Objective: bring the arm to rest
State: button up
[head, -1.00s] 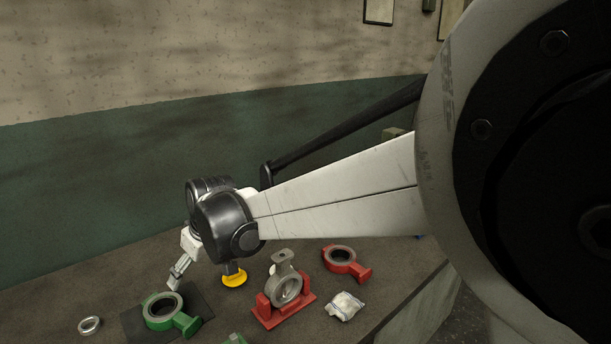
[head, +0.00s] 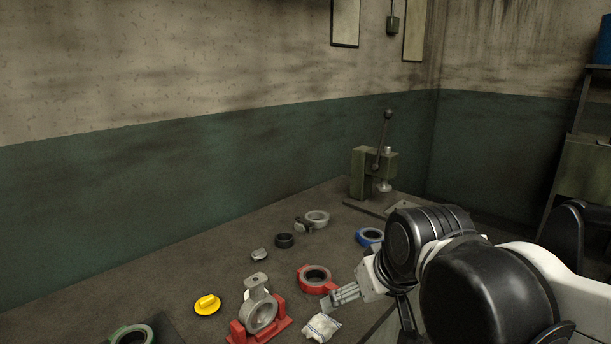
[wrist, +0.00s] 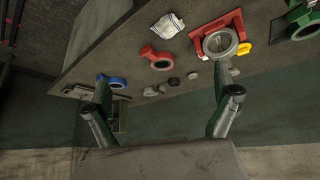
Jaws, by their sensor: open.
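My arm comes in from the right edge of the head view. A grey ring casting (head: 261,313) stands upright in a red fixture (head: 281,325). A red ring casting (head: 311,285) lies flat behind it. Whether the gripper touches anything is unclear.
A green lever press (head: 371,172) stands at the back.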

jog(key=s+d+f+m+h, duration=0.1)
jog(key=s+d+f+m, duration=0.2)
jog(key=s+d, duration=0.6)
jog(key=shift+s+d+f+t+h, duration=0.3)
jog(key=shift+f+t, duration=0.1)
jog(key=shift+f, duration=0.1)
